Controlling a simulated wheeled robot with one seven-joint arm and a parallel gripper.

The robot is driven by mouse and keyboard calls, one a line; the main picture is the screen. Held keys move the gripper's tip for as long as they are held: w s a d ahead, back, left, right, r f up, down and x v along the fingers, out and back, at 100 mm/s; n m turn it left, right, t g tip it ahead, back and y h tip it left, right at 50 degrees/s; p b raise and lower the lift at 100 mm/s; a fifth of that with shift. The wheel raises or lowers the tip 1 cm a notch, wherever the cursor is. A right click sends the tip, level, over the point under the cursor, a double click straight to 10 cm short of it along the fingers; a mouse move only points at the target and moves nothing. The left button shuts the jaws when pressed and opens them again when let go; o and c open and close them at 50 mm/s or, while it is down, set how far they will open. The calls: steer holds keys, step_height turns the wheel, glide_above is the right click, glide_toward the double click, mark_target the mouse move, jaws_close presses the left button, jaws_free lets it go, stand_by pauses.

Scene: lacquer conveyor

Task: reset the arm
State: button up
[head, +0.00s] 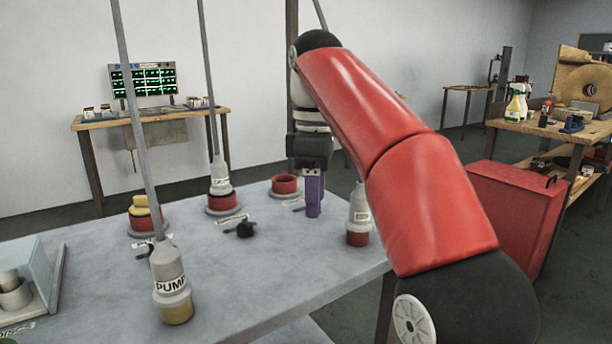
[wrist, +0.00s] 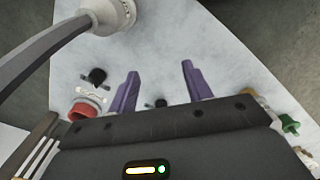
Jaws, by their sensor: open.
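My gripper (head: 314,196) is at the end of my red arm, pointing down over the far right part of the grey table (head: 240,285). In the wrist view the two purple fingers of my gripper (wrist: 160,85) stand apart with nothing between them. A black knob shows on the table beyond the gap. In the head view the fingers overlap, and I cannot tell how high the tips are above the table.
A PUMP-labelled grey unit (head: 168,282) with a hose stands at the front. Another hosed unit (head: 220,180) sits at a red socket, and a third (head: 359,213) stands right of my gripper. An open red ring (head: 285,186) and a black knob (head: 243,229) are nearby.

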steer(key=s+d+f+m+t, duration=0.2)
steer(key=s+d+f+m, duration=0.5)
steer(key=s+f, duration=0.3)
steer(key=s+d+f+m+t, duration=0.3)
steer(key=s+d+f+m, duration=0.3)
steer(key=s+f+m, duration=0.3)
step_height(320, 180, down, 3)
steer(key=shift+s+d+f+t, duration=0.2)
steer(key=shift+s+d+t, duration=0.15)
steer(key=shift+s, duration=0.75)
